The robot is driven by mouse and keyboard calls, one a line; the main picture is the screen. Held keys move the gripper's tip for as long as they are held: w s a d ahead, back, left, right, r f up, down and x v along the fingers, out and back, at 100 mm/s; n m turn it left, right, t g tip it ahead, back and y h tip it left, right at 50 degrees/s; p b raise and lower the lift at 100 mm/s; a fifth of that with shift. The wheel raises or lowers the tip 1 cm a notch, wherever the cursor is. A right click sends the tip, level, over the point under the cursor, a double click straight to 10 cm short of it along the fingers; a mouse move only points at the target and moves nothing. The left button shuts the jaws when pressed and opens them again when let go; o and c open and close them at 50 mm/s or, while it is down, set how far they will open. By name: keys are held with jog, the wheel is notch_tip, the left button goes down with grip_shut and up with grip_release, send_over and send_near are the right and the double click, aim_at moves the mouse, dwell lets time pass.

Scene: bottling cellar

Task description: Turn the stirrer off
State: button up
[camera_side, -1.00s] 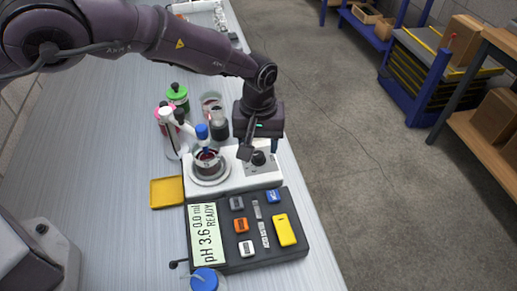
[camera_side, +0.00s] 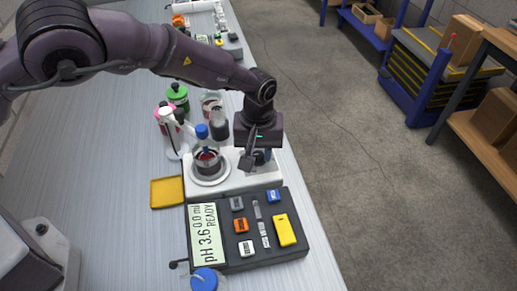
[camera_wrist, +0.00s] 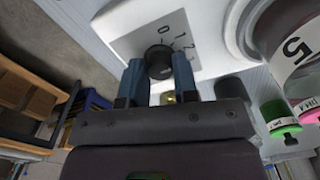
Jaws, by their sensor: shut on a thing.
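The white stirrer (camera_side: 235,184) stands on the bench behind the dark meter box. A vessel of dark red liquid (camera_side: 207,160) sits on its round plate. The stirrer's black knob (camera_wrist: 159,62) is on a grey plate marked 0, 1, 2 and more; I cannot tell which mark it points at. My gripper (camera_wrist: 160,75) has one finger on each side of the knob and is shut on it. In the side view my gripper (camera_side: 254,160) is down at the right end of the stirrer and mostly hides the knob.
The meter box (camera_side: 270,255) with a pH display and coloured buttons lies in front of the stirrer. A yellow tray (camera_side: 166,193) is at its left. A green-capped bottle (camera_side: 178,97) and other bottles stand close behind. The bench's right edge is near my gripper.

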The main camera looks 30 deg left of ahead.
aim_at(259, 154)
jog(key=shift+n, duration=0.3)
jog(key=n, duration=0.5)
jog(key=shift+n, duration=0.3)
jog(key=n, duration=0.5)
jog(key=shift+n, duration=0.3)
jog(key=o, duration=0.9)
jog(key=shift+r, duration=0.1)
notch_tip(259, 154, up, 13)
jog(key=shift+f, duration=0.1)
dwell(0.3)
